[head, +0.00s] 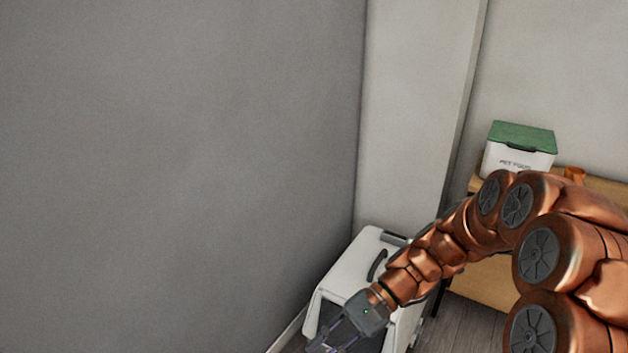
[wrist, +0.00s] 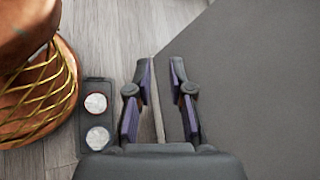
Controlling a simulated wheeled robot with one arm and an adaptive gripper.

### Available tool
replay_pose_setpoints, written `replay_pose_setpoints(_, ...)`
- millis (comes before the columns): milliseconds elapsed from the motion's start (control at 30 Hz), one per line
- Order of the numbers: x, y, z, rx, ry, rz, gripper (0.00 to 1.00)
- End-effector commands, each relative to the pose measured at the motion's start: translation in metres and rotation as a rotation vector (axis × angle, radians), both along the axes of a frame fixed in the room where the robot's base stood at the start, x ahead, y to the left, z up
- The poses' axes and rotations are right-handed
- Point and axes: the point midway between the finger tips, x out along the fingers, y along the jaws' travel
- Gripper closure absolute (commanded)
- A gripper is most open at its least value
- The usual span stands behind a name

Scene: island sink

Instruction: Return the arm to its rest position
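My copper-coloured arm reaches from the right edge of the head view down and left, ending in my grey gripper (head: 335,345). The gripper is low in the picture, in front of a white pet carrier, and its fingertips are close to the bottom edge. In the wrist view my gripper (wrist: 162,68) has its two purple-padded fingers apart, with nothing between them. Beyond the gap lie the floor and the foot of the grey wall.
A grey wall (head: 180,160) fills the left. The white carrier (head: 345,262) stands in the corner. A white box with a green lid (head: 522,138) sits on a wooden shelf (head: 480,280). In the wrist view, a dark tray with two bowls (wrist: 97,103) lies on the wooden floor (wrist: 110,30).

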Motion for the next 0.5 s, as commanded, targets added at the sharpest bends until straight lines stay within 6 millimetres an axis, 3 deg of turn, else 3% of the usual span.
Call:
replay_pose_setpoints(33, -0.01, -0.002, 0.022, -0.027, -0.029, 0.027, 0.79)
replay_pose_setpoints(500, -0.087, -0.046, 0.112, -0.301, -0.249, 0.239, 0.79)
